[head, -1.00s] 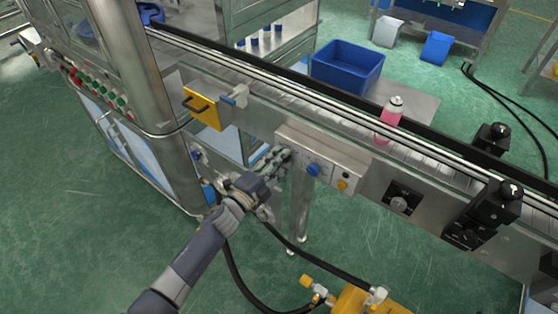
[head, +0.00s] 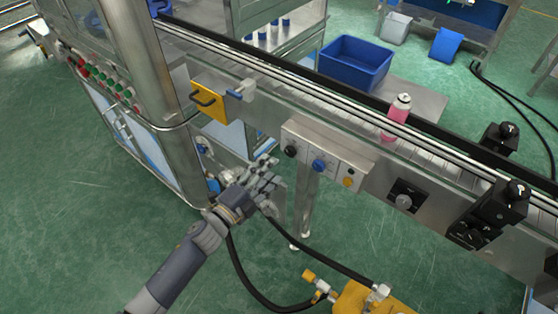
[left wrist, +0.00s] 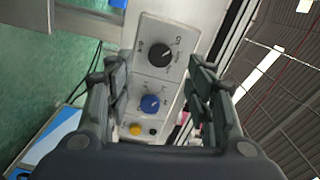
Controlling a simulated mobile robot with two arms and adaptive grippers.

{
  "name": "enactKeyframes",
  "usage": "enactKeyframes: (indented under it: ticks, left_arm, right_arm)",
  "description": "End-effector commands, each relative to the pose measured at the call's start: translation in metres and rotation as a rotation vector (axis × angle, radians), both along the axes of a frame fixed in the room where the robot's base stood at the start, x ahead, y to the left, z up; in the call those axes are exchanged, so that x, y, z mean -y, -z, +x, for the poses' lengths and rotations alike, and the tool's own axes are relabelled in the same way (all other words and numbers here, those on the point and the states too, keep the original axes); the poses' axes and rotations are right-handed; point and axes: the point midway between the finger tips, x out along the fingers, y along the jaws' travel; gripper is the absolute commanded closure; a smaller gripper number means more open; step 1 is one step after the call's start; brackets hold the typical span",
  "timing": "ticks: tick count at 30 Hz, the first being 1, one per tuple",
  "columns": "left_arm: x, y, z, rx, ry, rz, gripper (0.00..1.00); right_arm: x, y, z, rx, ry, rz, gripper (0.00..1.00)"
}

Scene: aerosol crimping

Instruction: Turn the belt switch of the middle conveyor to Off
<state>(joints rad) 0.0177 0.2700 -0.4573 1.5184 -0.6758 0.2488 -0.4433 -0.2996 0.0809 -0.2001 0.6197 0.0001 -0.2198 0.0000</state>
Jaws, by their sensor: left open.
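The control box (head: 330,150) on the side of the conveyor (head: 255,92) carries a black rotary knob (head: 290,151), a blue knob (head: 319,165) and a yellow button (head: 348,181). In the left wrist view the black knob (left wrist: 160,55) lies between the spread fingers, with the blue knob (left wrist: 150,104) and yellow button (left wrist: 136,130) below it. The knob's labels are too small to read surely. My left gripper (head: 266,170) is open and empty, just left of and apart from the box. My right gripper is not in view.
A pink can (head: 396,117) stands on the conveyor. A black hose (head: 325,266) and a yellow device (head: 370,299) are below.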

Motion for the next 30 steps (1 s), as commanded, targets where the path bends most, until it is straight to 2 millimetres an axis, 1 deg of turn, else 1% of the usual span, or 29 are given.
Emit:
enactKeyframes:
  ticks: [1, 4, 6, 10, 28, 30]
  left_arm:
    - [-0.006, 0.001, -0.009, -0.001, 0.000, 0.001, 0.51]
    - [-0.015, 0.001, -0.022, -0.001, 0.000, 0.001, 0.51]
    - [-0.020, 0.000, -0.028, -0.001, 0.000, 0.001, 0.51]
    - [-0.026, 0.000, -0.036, 0.001, 0.000, -0.001, 0.51]
    - [-0.028, 0.000, -0.038, 0.001, -0.001, 0.000, 0.51]
    - [-0.030, 0.004, -0.038, -0.013, -0.008, -0.004, 0.51]
  right_arm:
    - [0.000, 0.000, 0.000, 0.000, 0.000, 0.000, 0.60]
    - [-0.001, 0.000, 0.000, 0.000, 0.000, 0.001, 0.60]
    - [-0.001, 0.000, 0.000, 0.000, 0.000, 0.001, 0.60]
    - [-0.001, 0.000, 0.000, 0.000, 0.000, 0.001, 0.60]
    - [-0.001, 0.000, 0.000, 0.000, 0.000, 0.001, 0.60]
    - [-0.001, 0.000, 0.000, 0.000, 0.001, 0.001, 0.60]
